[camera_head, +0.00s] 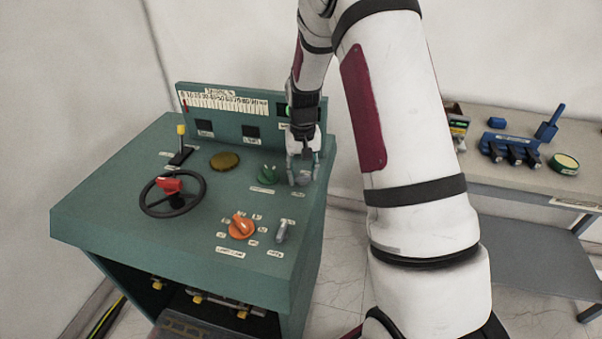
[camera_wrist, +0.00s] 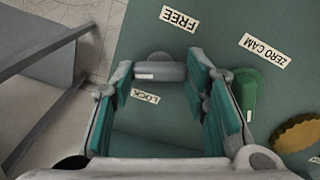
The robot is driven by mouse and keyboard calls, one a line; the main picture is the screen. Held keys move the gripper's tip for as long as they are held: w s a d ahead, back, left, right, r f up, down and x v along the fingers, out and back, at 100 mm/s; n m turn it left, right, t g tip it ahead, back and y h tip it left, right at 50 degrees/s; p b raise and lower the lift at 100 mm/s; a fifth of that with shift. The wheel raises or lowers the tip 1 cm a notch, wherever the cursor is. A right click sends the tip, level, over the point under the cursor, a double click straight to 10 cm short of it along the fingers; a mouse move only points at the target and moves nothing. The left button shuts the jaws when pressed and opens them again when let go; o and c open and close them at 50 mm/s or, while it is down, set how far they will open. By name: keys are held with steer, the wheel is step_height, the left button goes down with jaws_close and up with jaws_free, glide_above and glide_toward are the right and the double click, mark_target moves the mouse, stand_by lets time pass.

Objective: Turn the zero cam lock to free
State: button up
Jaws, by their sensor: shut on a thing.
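The zero cam lock is a grey knob (camera_wrist: 160,68) with a small white mark near its left end in the wrist view. The FREE label (camera_wrist: 179,19) lies above it and the LOCK label (camera_wrist: 145,97) just below it. My gripper (camera_wrist: 165,78) has its teal-padded fingers on either side of the knob and is shut on it. In the head view, my gripper (camera_head: 302,178) reaches down to the panel's right edge and partly hides the knob. The ZERO CAM label (camera_wrist: 263,51) sits beside a green knob (camera_wrist: 245,88), just right of the fingers.
The green console (camera_head: 110,195) carries a handwheel (camera_head: 172,194), an orange knob (camera_head: 241,227), another grey lever (camera_head: 282,230), a yellow-topped lever (camera_head: 181,145) and a brass disc (camera_head: 224,160). A back panel rises behind my gripper. A side table (camera_head: 520,183) with tools stands at right.

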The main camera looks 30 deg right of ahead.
mark_target(302, 175)
steer(key=shift+m+b, duration=0.55)
steer(key=shift+m, duration=1.65)
steer(key=o, duration=1.1)
steer(key=shift+o, duration=0.2)
step_height(302, 175, up, 12)
